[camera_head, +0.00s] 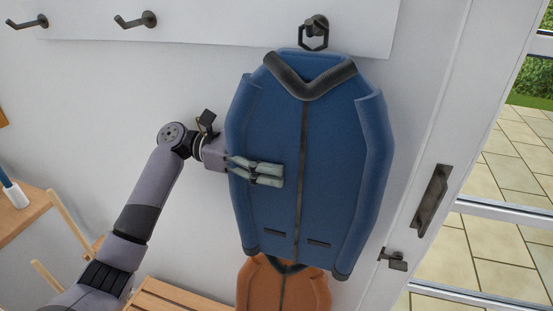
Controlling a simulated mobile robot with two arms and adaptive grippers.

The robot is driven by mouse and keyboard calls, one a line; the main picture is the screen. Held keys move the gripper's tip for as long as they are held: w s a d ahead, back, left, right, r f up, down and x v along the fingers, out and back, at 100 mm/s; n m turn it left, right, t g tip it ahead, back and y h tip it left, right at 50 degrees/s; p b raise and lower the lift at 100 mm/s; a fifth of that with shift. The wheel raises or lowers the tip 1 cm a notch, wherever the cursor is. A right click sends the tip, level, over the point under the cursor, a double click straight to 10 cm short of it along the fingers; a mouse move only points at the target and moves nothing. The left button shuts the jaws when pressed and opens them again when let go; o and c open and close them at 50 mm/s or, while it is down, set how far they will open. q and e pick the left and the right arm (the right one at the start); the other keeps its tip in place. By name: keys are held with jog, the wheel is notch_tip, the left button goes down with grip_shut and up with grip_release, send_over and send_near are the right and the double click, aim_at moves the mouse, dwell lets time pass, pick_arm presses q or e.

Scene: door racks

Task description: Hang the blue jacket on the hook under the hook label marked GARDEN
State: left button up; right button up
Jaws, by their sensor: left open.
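The blue jacket (340,140) with a black collar is upright against the white wall, right of the middle. Its black loop (313,43) is at the rightmost hook (318,22) on the white board and appears to hang around it. My left gripper (269,174) is open, with its fingers in front of the left part of the jacket's front. I cannot tell whether they touch the cloth. No hook label shows, so the GARDEN marking is out of view. My right gripper is not in view.
An orange garment (262,288) is below the jacket, beside a wooden slatted bench (175,298). A glazed door with a handle (432,198) stands at right.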

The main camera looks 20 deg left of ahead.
pick_arm(q)
jog(key=shift+a, duration=0.1)
jog(key=a, duration=1.2)
jog(key=shift+d, duration=0.1)
